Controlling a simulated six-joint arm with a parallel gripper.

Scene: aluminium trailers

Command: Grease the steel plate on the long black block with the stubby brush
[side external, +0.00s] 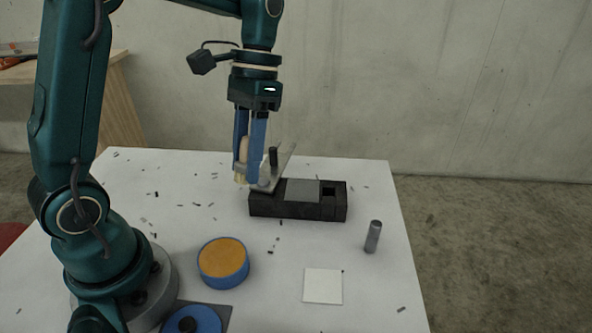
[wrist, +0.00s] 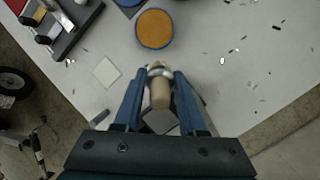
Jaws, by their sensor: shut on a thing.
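My gripper (side external: 250,165) has two blue fingers, shut on the stubby brush. The stubby brush (side external: 243,160) has a light wooden handle and a pale lower end; its handle also shows between the fingers in the wrist view (wrist: 160,94). The brush is held upright at the left end of the long black block (side external: 298,208); I cannot tell if it touches anything. The grey steel plate (side external: 302,190) lies on top of the block, right of the gripper. A tilted grey metal piece with a dark pin (side external: 283,163) stands at the block's left end, close to the fingers.
A blue tin of orange grease (side external: 223,258) stands open in front of the block, with a blue lid (side external: 193,320) nearer the base. A white square (side external: 323,286) and a grey cylinder (side external: 373,237) are at the right. Small dark chips are scattered on the white table.

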